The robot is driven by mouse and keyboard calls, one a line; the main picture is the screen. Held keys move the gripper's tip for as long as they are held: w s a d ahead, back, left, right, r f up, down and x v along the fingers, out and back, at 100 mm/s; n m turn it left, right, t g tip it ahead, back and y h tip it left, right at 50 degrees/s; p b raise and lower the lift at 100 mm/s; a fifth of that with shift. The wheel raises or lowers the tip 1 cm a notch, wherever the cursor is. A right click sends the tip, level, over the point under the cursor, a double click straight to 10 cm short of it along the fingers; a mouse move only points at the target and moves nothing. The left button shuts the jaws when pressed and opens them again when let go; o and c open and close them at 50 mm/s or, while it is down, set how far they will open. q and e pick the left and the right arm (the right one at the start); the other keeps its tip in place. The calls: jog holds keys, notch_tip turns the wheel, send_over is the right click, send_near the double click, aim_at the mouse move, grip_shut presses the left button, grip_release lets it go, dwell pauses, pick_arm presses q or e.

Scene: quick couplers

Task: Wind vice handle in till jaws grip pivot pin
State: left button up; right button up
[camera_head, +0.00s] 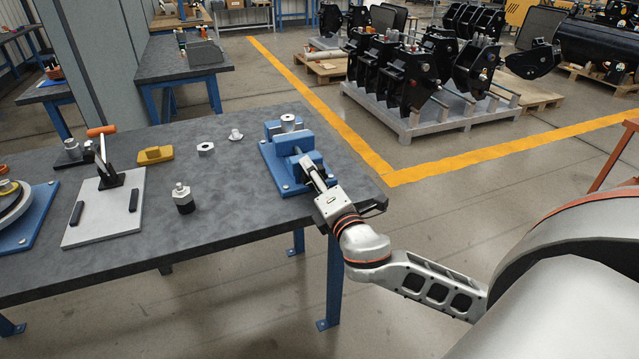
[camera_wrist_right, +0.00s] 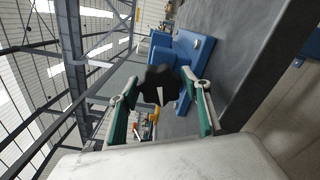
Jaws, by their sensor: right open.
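The blue vice (camera_head: 270,168) stands near the far right of the grey workbench. A silver cylindrical pin (camera_head: 288,121) stands upright at its jaws; whether the jaws touch it cannot be told. My right gripper (camera_head: 310,168) reaches in from the right at the vice's near side, where the handle is largely hidden. In the right wrist view, a black lobed handle (camera_wrist_right: 159,84) lies between the two green-padded fingers of my right gripper (camera_wrist_right: 158,95). The fingers are open, with gaps beside the handle. The blue vice body (camera_wrist_right: 187,58) shows behind it. My left gripper is out of view.
On the workbench (camera_head: 240,215) stand a toggle clamp on a grey plate (camera_head: 100,222), a dark-based fitting (camera_head: 183,198), a yellow block (camera_head: 155,155), a metal nut (camera_head: 206,149) and a small flanged part (camera_head: 236,135). The bench's right edge lies close to my right wrist.

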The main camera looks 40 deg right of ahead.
jog(key=v, duration=1.2)
jog(key=shift+o, duration=1.4)
jog(key=shift+w, duration=0.1)
jog(key=shift+w+d+r+m, duration=0.1)
jog(key=shift+w+d+m, duration=0.3)
jog(key=shift+w+m, duration=1.75)
jog(key=shift+w+d+m, duration=0.4)
jog(key=shift+w+m, duration=1.45)
jog(key=shift+m, duration=0.55)
jog(key=shift+w+d+r+m, duration=0.1)
jog(key=shift+w+d+m, duration=0.35)
jog(key=shift+w+m, duration=1.7)
jog(key=shift+s, duration=0.2)
jog(key=c, duration=1.1)
